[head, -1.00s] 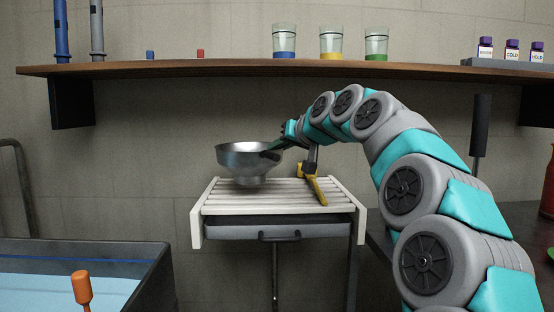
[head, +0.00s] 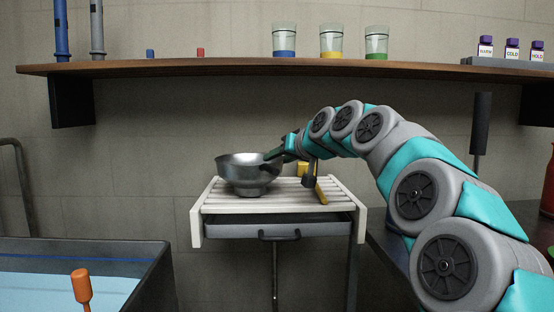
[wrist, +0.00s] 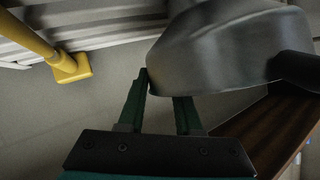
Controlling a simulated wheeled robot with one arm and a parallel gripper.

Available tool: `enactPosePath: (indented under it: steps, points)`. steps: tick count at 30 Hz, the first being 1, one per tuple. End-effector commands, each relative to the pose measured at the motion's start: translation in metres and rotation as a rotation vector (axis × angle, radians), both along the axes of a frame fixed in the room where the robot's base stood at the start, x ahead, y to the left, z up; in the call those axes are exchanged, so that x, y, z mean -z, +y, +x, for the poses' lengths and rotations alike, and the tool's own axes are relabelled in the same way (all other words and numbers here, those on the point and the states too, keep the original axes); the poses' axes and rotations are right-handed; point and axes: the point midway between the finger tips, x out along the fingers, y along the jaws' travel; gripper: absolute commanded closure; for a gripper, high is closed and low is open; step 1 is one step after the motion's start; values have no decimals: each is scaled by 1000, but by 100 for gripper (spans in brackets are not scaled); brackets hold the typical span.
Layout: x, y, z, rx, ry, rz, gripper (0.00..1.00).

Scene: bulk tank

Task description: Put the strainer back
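The strainer, a grey metal bowl (head: 248,172) on a narrow foot, is over the white slatted rack (head: 225,207) in the head view. Its foot looks at or very close to the slats; I cannot tell whether it touches. My gripper (head: 272,154) is at the bowl's right rim. In the wrist view, the bowl (wrist: 215,55) lies across the fingertips of my gripper (wrist: 163,90), hiding part of the right finger. The fingers look shut on the bowl's edge, though the exact contact is hidden.
A yellow-handled tool (head: 320,192) lies on the rack just right of the bowl; its yellow end (wrist: 72,66) shows in the wrist view. A shelf (head: 200,68) with glasses (head: 330,42) runs above. A tank of pale blue liquid (head: 50,290) stands at front left.

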Motion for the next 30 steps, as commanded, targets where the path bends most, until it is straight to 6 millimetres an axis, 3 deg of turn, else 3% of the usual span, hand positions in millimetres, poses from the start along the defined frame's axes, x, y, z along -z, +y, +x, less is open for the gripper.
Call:
enactPosePath:
  steps: [8,14,30]
  points:
    - [-3,0,0,0,0,0,67]
    - [-10,-9,-13,2,-4,3,67]
    - [-43,-54,-89,1,-3,1,67]
